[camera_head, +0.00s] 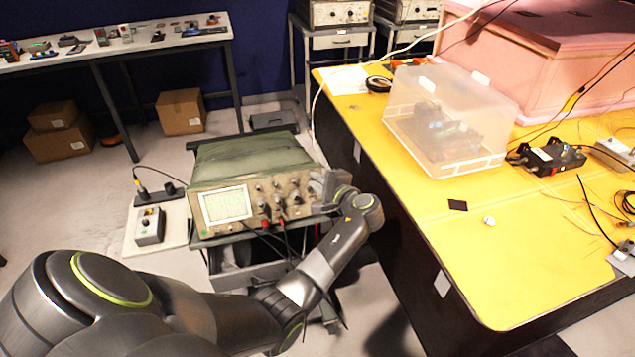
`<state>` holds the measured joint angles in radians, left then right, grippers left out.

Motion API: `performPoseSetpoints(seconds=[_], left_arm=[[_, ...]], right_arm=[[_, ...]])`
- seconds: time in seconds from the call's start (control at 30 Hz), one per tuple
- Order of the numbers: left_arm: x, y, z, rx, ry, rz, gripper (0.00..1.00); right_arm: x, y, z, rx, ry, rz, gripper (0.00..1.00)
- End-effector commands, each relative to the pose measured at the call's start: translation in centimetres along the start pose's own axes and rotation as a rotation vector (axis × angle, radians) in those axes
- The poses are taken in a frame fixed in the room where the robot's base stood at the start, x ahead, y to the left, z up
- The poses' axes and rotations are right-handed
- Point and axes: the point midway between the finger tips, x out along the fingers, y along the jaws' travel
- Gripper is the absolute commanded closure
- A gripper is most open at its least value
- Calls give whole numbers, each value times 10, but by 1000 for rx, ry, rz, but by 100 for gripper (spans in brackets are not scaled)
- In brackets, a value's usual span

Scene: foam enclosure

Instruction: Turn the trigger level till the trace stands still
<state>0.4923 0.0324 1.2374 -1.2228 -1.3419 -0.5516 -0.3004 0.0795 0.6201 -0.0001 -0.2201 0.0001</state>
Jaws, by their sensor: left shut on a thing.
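The oscilloscope (245,155) is a green-topped box with a beige front panel, standing on a cart to the left of the yellow table. Its lit screen (226,205) shows a pale grid with a faint trace; from this one view I cannot tell if the trace is still. Several knobs (277,186) sit right of the screen. My left gripper (322,186) is at the right end of the panel, shut on a knob there. The fingers and wrist hide that knob, so its marking cannot be read. My right gripper is not in view.
Red and black leads (283,222) plug into the panel's lower part. A small grey box (150,226) stands on a board left of the oscilloscope. The yellow table (520,260) is close on the right, with a clear plastic bin (455,125) on it.

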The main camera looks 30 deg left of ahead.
Motion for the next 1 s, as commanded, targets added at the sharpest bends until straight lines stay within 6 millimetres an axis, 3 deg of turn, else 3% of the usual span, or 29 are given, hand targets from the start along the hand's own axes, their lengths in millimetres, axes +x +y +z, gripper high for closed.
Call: performPoseSetpoints(seconds=[0.23, 0.27, 0.4, 0.77, 1.0], left_arm=[[1, 1, 1, 2, -3, 1, 100], [1, 1, 1, 2, -3, 1, 84], [0, 0, 1, 2, -2, 0, 66], [0, 1, 0, 45, -1, -11, 66], [-1, 0, 3, 343, -11, -105, 66]], right_arm=[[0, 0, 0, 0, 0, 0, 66], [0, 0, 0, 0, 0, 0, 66], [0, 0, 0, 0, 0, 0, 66], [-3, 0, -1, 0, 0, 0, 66], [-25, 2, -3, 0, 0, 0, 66]])
